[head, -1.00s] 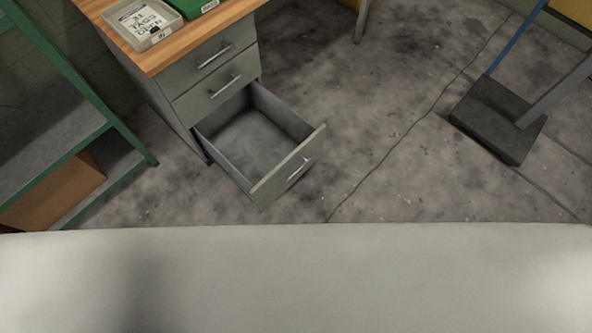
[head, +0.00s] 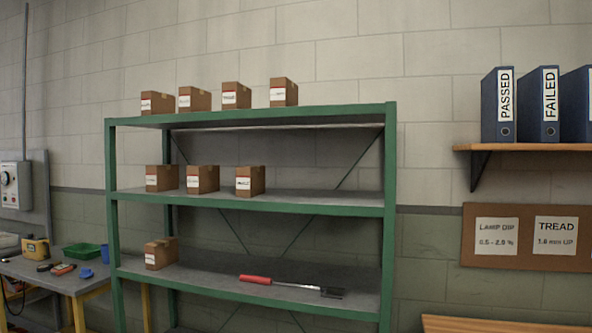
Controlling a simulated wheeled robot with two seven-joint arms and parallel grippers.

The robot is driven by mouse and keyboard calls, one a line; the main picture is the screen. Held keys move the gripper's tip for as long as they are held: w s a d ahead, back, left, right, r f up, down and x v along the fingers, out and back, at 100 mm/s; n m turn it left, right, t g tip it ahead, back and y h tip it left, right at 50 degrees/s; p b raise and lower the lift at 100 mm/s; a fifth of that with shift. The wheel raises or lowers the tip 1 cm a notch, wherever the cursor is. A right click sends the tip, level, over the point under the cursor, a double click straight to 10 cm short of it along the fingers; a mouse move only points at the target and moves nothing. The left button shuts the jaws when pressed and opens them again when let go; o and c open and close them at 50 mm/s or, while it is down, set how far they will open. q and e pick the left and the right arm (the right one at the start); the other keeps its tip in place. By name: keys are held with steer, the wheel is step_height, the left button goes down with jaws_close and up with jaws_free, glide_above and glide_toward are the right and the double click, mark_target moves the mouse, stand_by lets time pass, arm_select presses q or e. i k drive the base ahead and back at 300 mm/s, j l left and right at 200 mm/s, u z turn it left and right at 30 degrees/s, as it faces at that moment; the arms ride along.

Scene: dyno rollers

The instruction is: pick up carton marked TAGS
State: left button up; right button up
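Several small brown cartons with white labels stand on a green metal shelf rack (head: 250,209). The top shelf holds a row of them, including a left carton (head: 157,103) and a right carton (head: 284,92). The middle shelf holds three, among them a right-hand carton (head: 250,181). A single carton (head: 160,254) stands at the left of the lower shelf. The label words are too small to read, so I cannot tell which carton is marked TAGS. Neither gripper is in view.
A red-handled tool (head: 290,285) lies on the lower shelf. A workbench (head: 65,282) with a green tray (head: 82,250) and small items stands at left. At right are a wall shelf (head: 540,147) with blue binders (head: 505,105) and a notice board (head: 525,262).

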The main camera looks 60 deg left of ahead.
mark_target(236, 95)
steer(key=u, duration=2.3)
